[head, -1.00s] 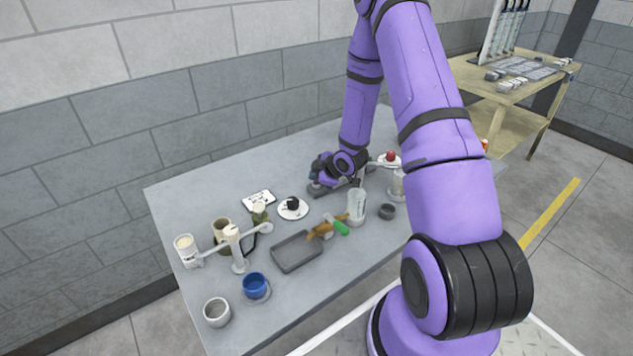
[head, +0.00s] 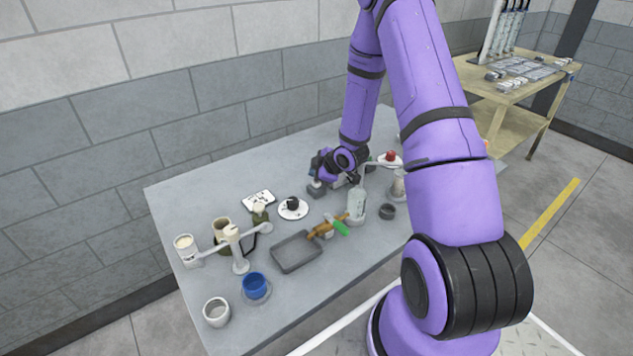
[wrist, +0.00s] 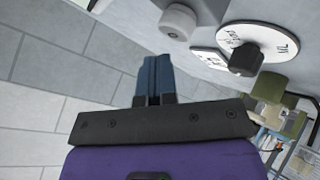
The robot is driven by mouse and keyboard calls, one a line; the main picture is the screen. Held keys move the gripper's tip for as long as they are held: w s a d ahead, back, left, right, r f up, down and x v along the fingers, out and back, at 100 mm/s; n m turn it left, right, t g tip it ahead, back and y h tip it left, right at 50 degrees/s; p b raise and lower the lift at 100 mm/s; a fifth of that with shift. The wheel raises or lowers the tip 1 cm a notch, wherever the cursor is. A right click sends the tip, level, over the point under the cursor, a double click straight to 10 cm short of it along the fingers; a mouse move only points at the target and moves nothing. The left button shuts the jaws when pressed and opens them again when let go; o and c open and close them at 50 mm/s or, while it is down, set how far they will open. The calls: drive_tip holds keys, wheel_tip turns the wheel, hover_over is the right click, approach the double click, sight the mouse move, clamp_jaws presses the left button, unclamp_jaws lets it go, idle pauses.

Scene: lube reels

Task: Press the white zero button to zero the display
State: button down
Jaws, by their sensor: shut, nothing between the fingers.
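My gripper (wrist: 154,80) is shut, with its two blue fingers together and nothing between them. In the head view my gripper (head: 318,172) hangs low over the back middle of the table, just above a small grey block (head: 316,190). In the wrist view a pale round knob-like part (wrist: 178,22) lies beyond the fingertips, apart from them; I cannot tell for sure that it is the zero button. I cannot make out a display reading.
A white dial with a black knob (head: 293,207) and a white card (head: 258,201) are left of the gripper. A grey tray (head: 297,252), a clear bottle (head: 357,206), a blue cup (head: 255,287) and a balance-like stand (head: 240,262) stand nearer. A wall is behind.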

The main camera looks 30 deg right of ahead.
idle(0.3)
drive_tip(key=shift+r, duration=2.55)
drive_tip(key=shift+r, duration=0.1)
drive_tip(key=s+a+r+m+g+h, duration=0.1)
drive_tip(key=s+a+r+m, duration=0.15)
drive_tip(key=r, duration=0.55)
drive_tip(key=s+a+r+m+h, duration=0.1)
drive_tip(key=s+r+m+h, duration=0.15)
drive_tip(key=r, duration=0.55)
drive_tip(key=s+a+r+m+g+h, duration=0.1)
drive_tip(key=s+r, duration=0.3)
drive_tip(key=r, duration=0.4)
drive_tip(key=s+a+r+m, duration=0.2)
drive_tip(key=s+a+r, duration=0.1)
drive_tip(key=s, duration=0.5)
drive_tip(key=s+a+r+m+g+y, duration=0.1)
drive_tip(key=s+a+r, duration=0.3)
drive_tip(key=s, duration=0.4)
drive_tip(key=s+a+r+m+y, duration=0.1)
drive_tip(key=s+a+r+m, duration=0.1)
drive_tip(key=s, duration=0.7)
drive_tip(key=shift+a+r+m+g, duration=0.4)
drive_tip(key=shift+a+r, duration=0.35)
drive_tip(key=shift+r, duration=0.2)
